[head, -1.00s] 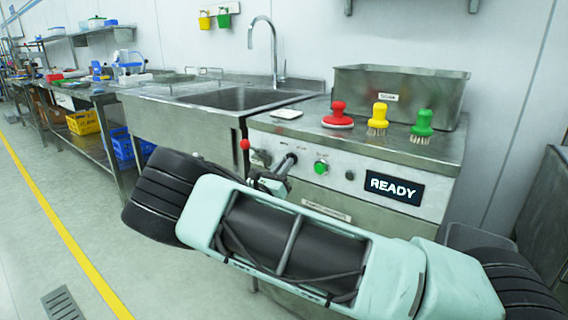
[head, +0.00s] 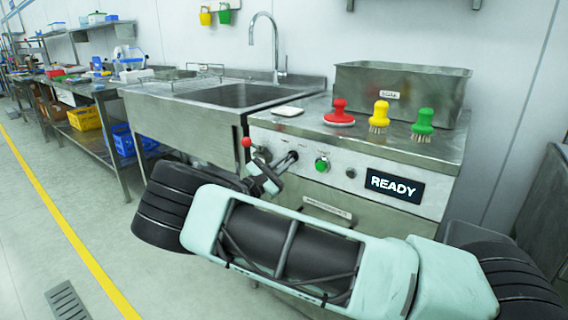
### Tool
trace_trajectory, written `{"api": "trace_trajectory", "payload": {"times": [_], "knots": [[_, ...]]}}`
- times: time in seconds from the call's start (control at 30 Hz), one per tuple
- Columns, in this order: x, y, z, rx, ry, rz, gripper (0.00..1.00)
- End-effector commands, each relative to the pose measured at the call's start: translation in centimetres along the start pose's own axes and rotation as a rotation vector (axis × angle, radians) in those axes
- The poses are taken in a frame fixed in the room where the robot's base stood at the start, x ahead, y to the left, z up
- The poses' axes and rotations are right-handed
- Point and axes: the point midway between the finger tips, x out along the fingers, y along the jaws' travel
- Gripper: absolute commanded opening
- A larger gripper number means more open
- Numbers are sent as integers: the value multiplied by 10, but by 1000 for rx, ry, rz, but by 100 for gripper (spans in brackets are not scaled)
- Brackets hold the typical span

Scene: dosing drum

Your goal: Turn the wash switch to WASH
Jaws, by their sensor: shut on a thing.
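The control panel (head: 380,209) is a pale metal front below a steel counter. My gripper (head: 284,164) is at the left part of this panel, beyond my arm. It is shut on the small dark wash switch (head: 291,156), left of the green button (head: 322,164). The jaws and wrist hide part of the switch, and its pointing direction cannot be made out. The small labels above the controls are too small to read. The display (head: 394,186) reads READY.
A red-balled lever (head: 246,142) and a dark knob (head: 262,154) are close left of my gripper. Red (head: 339,113), yellow (head: 379,116) and green (head: 423,125) brushes stand on the counter before a steel bin (head: 430,85). A sink (head: 235,95) is to the left.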

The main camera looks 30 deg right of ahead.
Motion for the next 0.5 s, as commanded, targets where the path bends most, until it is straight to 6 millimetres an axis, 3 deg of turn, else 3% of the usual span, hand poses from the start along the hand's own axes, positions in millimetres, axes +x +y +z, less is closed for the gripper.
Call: {"api": "trace_trajectory", "payload": {"times": [0.43,0.5], "knots": [[-1,-1,0,11,1,-5,0],[-1,-1,0,10,1,-5,25]]}}
